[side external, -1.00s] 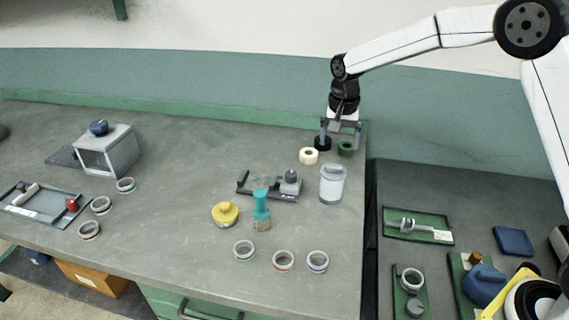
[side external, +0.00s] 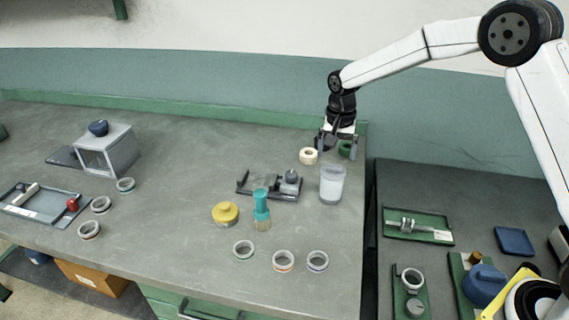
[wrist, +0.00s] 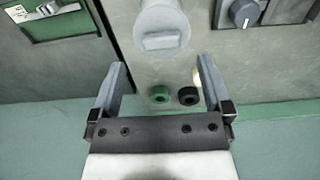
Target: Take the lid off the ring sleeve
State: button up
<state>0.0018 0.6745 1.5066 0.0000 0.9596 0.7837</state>
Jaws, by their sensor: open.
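A clear, whitish cylinder (side external: 332,187), which I take to be the ring sleeve, stands upright near the right end of the bench. In the wrist view its round pale lid (wrist: 162,30) shows from above, with a raised rectangular grip, and it sits on the cylinder. My gripper (side external: 337,150) is open and empty, behind the cylinder in the side view and apart from it. In the wrist view my gripper (wrist: 161,64) has its fingers wide apart, with the lid beyond the fingertips and roughly centred between them. The cylinder's contents cannot be made out.
A cream roll (side external: 308,156) and a green ring (side external: 345,149) lie close to my gripper; a black ring (wrist: 188,96) is beside the green one. A grey fixture (side external: 270,185) stands left of the cylinder.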

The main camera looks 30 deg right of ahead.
aim_at(334, 166)
jog(key=shift+f, duration=2.15)
jog(key=c, duration=1.3)
jog(key=shift+w+r, duration=0.1)
jog(key=shift+r, duration=0.1)
